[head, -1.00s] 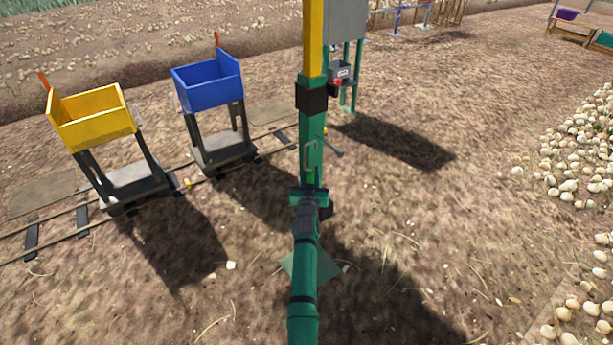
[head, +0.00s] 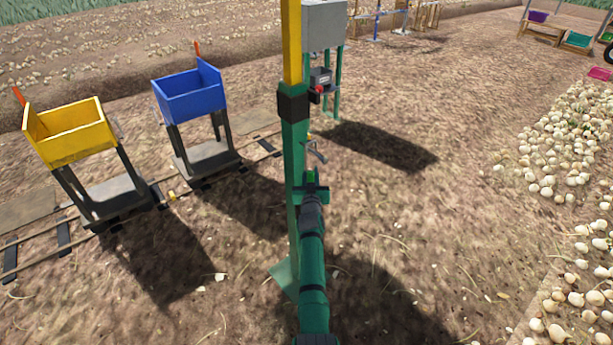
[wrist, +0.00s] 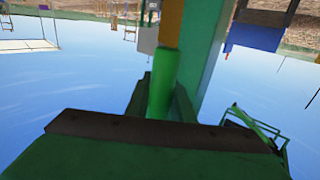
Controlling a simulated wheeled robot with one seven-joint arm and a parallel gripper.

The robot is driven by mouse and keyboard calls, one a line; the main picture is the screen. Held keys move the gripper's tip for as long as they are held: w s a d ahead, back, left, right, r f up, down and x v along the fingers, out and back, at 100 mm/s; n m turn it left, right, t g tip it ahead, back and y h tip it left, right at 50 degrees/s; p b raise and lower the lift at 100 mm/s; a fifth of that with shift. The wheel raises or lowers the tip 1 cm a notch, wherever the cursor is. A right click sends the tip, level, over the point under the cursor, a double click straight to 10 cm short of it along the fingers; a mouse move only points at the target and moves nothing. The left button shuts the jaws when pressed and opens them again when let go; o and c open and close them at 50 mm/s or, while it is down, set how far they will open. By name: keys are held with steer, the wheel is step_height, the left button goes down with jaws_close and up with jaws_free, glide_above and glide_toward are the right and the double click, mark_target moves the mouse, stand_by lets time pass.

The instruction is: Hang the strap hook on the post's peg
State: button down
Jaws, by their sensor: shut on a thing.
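The post (head: 293,140) is green below, yellow above, with a black band. The strap hook is a small grey metal shape (head: 316,153) just right of the post, above my gripper (head: 311,187). My gripper is shut on its green grip (head: 311,177), a green cylinder (wrist: 161,85) between the jaws in the wrist view. In that view the green post (wrist: 206,55) stands close beside the grip. I cannot tell the peg apart from the hook, nor whether the hook touches it.
A yellow cart (head: 70,135) and a blue cart (head: 188,95) stand on rails at the left. A grey box on green legs (head: 323,25) stands behind the post. Onions (head: 560,150) lie at the right. The soil between is open.

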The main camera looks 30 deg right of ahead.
steer(key=shift+w+d+f, duration=0.1)
steer(key=shift+d+f, duration=0.45)
steer(key=shift+f, duration=0.4)
steer(key=shift+w+d+f, duration=0.1)
steer(key=shift+d+f, duration=0.45)
steer(key=shift+f, duration=0.35)
steer(key=shift+s, duration=0.1)
steer(key=c, duration=1.5)
jaws_free()
steer(key=shift+o, duration=0.2)
steer(key=shift+f, duration=0.1)
steer(key=shift+s, duration=0.1)
steer(key=v, duration=1)
steer(key=shift+s+a, duration=0.2)
steer(key=shift+s, duration=0.05)
